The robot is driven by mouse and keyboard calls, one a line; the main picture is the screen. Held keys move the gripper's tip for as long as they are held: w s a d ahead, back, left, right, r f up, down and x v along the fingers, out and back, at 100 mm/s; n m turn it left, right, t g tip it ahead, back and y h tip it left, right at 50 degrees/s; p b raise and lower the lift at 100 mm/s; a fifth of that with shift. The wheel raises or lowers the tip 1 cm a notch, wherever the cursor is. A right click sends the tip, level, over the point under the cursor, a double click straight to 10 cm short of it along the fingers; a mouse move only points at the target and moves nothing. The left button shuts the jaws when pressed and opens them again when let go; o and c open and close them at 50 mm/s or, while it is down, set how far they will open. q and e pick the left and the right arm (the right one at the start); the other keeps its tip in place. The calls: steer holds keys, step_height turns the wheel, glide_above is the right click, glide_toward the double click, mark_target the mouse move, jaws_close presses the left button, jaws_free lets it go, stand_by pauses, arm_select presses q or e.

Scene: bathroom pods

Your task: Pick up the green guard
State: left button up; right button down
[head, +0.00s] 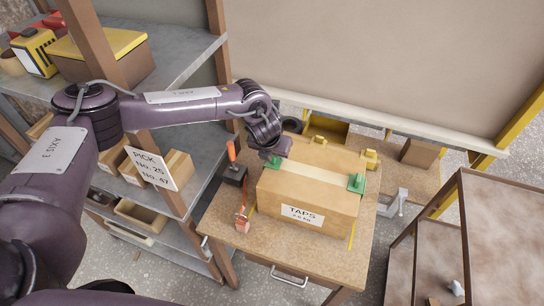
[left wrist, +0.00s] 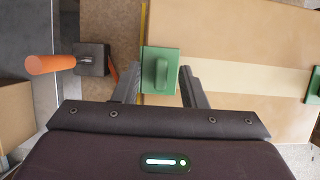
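A green guard (left wrist: 160,72) sits on the left edge of the taps box (head: 305,207), at the end of its pale tape strip; the head view shows it small (head: 274,161) beneath my gripper. My left gripper (left wrist: 160,74) is open, with its fingertips on either side of this guard and narrow gaps showing. A second green guard (head: 357,183) sits on the box's right edge and shows at the right of the left wrist view (left wrist: 314,86). My right gripper is in neither view.
The box stands on a wooden table (head: 225,205). Left of it is a dark block tool with an orange handle (head: 232,152). Yellow guards (head: 371,158) are at the box's back. Shelving (head: 185,60) stands left, a rack (head: 500,210) right.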

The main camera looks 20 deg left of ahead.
arm_select(q)
steer(key=shift+d, duration=0.1)
jaws_close()
stand_by(0.3)
step_height(320, 180, up, 27)
steer(key=p, duration=0.3)
stand_by(0.9)
steer(key=shift+f, duration=0.1)
